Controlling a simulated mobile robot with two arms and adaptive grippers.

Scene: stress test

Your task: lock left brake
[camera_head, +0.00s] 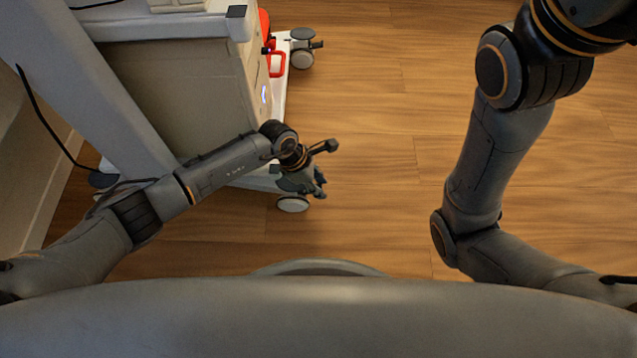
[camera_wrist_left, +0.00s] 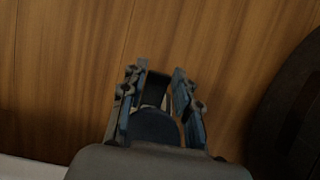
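The white cart's near caster (camera_head: 293,204) stands on the floor, showing a pale wheel; its brake lever is hidden by my gripper in the head view. My left gripper (camera_head: 318,186) is low, just above and to the right of this caster. In the left wrist view, its two fingers (camera_wrist_left: 160,76) stand apart. A dark flat piece (camera_wrist_left: 155,90) shows between them, above a dark rounded part; I cannot tell if it is the brake lever or if the fingers touch it. My right gripper is out of view.
The cart's far caster (camera_head: 302,58) has a dark lever sticking out to the right. A grey cabinet body (camera_head: 185,85) with red parts (camera_head: 277,64) stands on the cart. The wooden floor (camera_head: 375,130) to the right is clear.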

